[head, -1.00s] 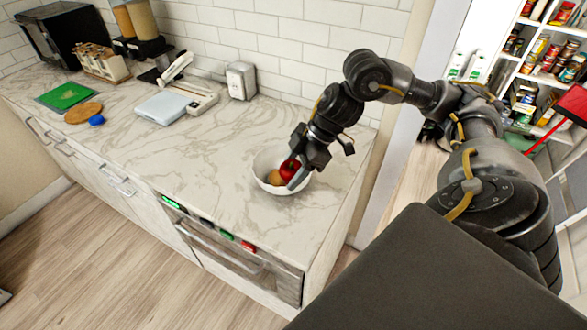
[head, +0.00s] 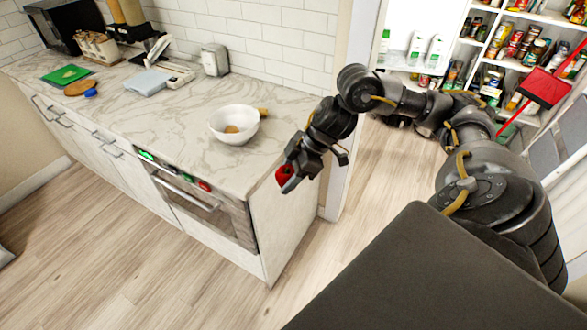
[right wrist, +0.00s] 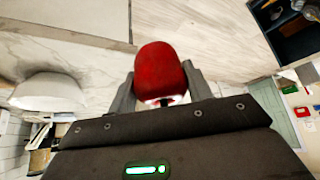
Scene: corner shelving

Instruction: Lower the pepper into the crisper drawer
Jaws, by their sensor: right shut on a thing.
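The red pepper (head: 283,175) is held in my right gripper (head: 288,184), which is shut on it beside the right end of the counter, in front of the counter's end panel. In the right wrist view the pepper (right wrist: 160,72) sits between the two fingers (right wrist: 163,92), with both touching its sides. No crisper drawer can be made out in these frames. My left gripper is not in view.
A white bowl (head: 226,126) with a brownish item inside stands on the marble counter (head: 180,116). A yellowish-brown item (head: 263,112) lies beside it. Pantry shelves (head: 480,42) with cans and bottles stand at back right. Wooden floor (head: 345,215) is open below the gripper.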

